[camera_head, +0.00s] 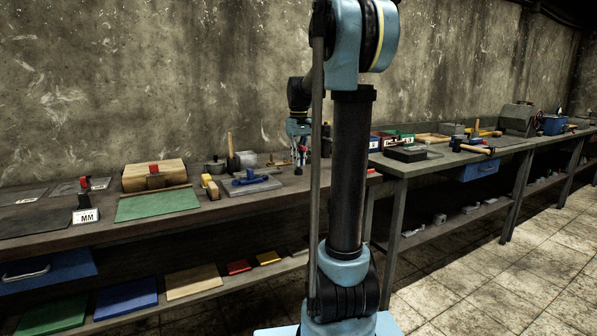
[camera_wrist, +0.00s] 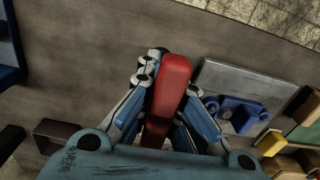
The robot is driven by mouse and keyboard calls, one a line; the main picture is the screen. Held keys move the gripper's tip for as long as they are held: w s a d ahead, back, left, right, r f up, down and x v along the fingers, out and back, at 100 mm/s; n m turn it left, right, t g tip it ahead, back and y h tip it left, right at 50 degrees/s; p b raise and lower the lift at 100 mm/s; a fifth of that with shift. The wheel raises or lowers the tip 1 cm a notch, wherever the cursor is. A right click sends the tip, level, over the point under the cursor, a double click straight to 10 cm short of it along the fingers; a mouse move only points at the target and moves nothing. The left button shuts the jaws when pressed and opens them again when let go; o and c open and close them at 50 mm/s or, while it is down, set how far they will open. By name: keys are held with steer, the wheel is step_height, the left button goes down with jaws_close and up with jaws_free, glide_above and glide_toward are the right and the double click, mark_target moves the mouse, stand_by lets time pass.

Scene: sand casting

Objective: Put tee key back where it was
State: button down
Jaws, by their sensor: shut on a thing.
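My gripper (camera_head: 301,160) hangs over the left workbench, just to the right of the grey plate with the blue part. In the wrist view my gripper (camera_wrist: 165,95) is shut on a long red piece, which I take to be the tee key (camera_wrist: 173,80). The red piece lies between the blue fingers and sticks out beyond them. Its lower end is hidden by the fingers and the wrist. In the head view only a small bit of red shows at the fingers. I cannot tell whether it touches the bench.
A grey plate (camera_wrist: 217,75) bears a blue part (camera_wrist: 238,113); it also shows in the head view (camera_head: 250,178). A green mat (camera_head: 157,203), a wooden box (camera_head: 140,178) and an MM label (camera_head: 87,216) are further left. A blue bin (camera_wrist: 8,45) is at the wrist view's left edge.

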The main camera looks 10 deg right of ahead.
mark_target(299, 170)
steer(key=shift+f, duration=1.9)
steer(key=shift+f, duration=0.1)
steer(key=c, duration=1.8)
jaws_free()
steer(key=shift+o, duration=0.2)
step_height(299, 170, up, 12)
steer(key=shift+r, duration=0.1)
steer(key=s+f+m, duration=0.1)
steer(key=s+f, duration=0.3)
steer(key=s, duration=0.3)
steer(key=s+f+t, duration=0.1)
steer(key=s+f, duration=0.3)
steer(key=s, duration=0.3)
steer(key=s+f+m, duration=0.1)
steer(key=s+f, duration=0.2)
steer(key=s, duration=0.3)
steer(key=s+f+m+t, duration=0.1)
steer(key=s+f, duration=1.4)
steer(key=f, duration=0.2)
steer(key=shift+f+m, duration=0.25)
steer(key=shift+m, duration=0.05)
